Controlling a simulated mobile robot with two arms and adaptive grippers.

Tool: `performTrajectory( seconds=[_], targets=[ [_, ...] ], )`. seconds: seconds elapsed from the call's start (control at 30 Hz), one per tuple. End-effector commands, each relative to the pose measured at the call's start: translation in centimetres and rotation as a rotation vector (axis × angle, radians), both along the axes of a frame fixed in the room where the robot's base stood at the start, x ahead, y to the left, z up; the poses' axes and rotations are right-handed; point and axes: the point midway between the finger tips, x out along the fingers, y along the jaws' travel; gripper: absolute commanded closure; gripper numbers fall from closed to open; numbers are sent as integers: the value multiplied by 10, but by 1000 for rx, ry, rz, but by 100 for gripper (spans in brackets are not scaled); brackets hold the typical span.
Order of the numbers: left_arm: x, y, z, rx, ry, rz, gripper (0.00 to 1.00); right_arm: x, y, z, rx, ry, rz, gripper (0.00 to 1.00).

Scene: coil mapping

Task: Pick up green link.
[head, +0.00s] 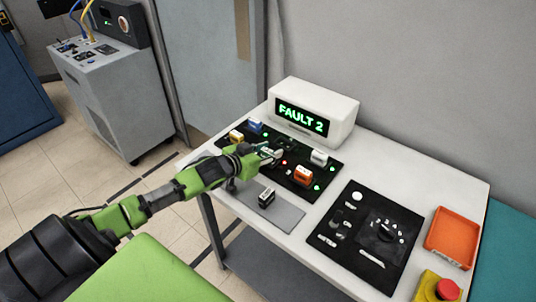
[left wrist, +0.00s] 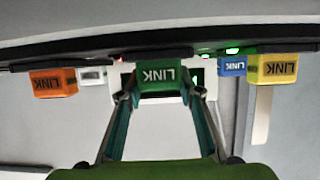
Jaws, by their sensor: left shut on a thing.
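The green link (left wrist: 160,77) sits between the two fingertips of my left gripper (left wrist: 160,92) in the left wrist view, its LINK lettering upside down. My left gripper (head: 268,154) is shut on it, over the middle of the black board (head: 254,172) in the head view. The gripper mostly hides the green link there. I cannot tell whether the link still touches the board. My right gripper is not in view.
The board also holds an orange link (head: 303,176), a white one (head: 319,158), a blue one (head: 255,126) and a yellow one (head: 236,136). A dark block (head: 266,197) stands on a grey mat (head: 286,215). The FAULT 2 display (head: 301,117) is behind. A dial panel (head: 345,250) and orange tray (head: 453,237) lie right.

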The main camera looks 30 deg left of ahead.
Motion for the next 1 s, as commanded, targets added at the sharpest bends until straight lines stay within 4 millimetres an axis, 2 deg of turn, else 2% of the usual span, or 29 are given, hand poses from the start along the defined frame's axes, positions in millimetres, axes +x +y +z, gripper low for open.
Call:
performTrajectory(
  seconds=[0.23, 0.4, 0.47, 0.7, 1.0],
  targets=[
    [0, 0, 9, 2, -3, -1, 88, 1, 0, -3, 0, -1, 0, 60],
    [-2, -2, 34, 2, -3, -3, 88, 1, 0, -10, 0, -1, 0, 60],
    [-9, -9, 43, 0, -1, -3, 88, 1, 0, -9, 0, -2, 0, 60],
    [-42, -37, 94, 1, -2, -4, 88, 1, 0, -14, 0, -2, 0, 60],
    [-87, -76, 118, -3, -2, -1, 88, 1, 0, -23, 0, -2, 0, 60]
  ],
)
